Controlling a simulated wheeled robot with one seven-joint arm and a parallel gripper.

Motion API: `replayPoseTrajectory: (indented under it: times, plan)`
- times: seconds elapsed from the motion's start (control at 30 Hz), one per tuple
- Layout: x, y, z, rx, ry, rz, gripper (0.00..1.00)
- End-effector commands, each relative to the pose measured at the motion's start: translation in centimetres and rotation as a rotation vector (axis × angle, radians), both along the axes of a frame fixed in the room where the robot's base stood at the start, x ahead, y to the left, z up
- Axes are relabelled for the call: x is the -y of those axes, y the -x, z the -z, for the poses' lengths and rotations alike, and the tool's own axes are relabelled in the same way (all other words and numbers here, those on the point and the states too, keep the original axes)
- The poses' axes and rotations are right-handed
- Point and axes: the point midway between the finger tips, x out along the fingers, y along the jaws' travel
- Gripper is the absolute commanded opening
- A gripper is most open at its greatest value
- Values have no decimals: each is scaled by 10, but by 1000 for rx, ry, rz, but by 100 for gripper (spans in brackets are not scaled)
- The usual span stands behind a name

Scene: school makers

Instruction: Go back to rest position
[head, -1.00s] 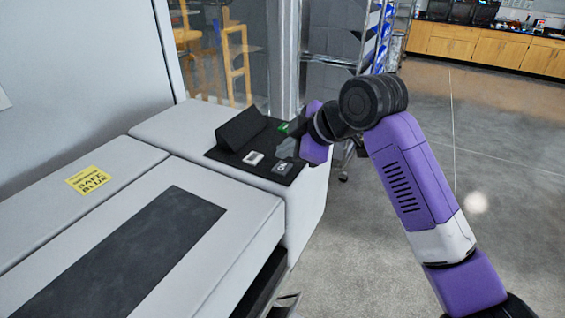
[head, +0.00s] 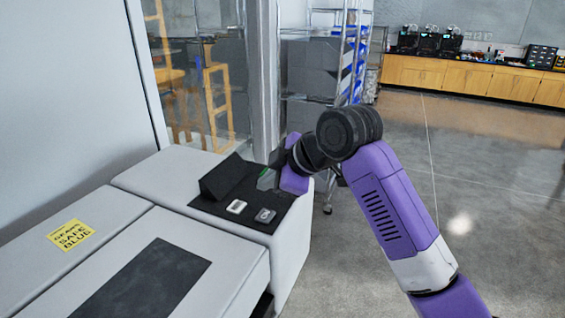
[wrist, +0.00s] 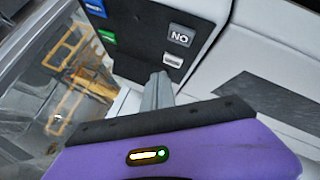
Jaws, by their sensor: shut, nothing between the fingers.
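My purple arm reaches in from the right in the head view. My gripper (head: 268,178) is at the right side of a black control panel (head: 222,212) on the white machine. In the wrist view my gripper (wrist: 160,90) shows grey fingers together, with nothing between them. The fingers point toward the panel (wrist: 150,40), which carries a grey button marked "NO" (wrist: 181,38), a white switch (wrist: 173,60), a green button (wrist: 107,37) and a blue one (wrist: 95,6). I cannot tell from the pictures how far the fingertips are from the panel.
The white machine (head: 60,205) fills the left, with a yellow label (head: 72,235) and a dark strip (head: 140,280) on top. A metal shelf rack (head: 330,100) stands behind the arm. Wooden cabinets (head: 460,78) line the back wall. The grey floor (head: 500,190) at right is open.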

Motion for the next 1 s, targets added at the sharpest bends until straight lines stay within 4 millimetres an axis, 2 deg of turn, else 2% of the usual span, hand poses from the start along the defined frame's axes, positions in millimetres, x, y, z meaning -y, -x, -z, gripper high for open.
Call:
replayPoseTrajectory:
  times: [0.13,0.3,0.47,0.6,0.77,1.0]
  plan:
    - [-7,-13,-17,29,-89,68,0]
    - [-13,-31,-66,146,-272,171,0]
    - [-9,-32,-78,203,-479,267,0]
    - [1,-25,-74,224,-638,343,0]
    - [23,-7,-54,237,-829,446,0]
    - [74,39,-11,256,-1069,611,0]
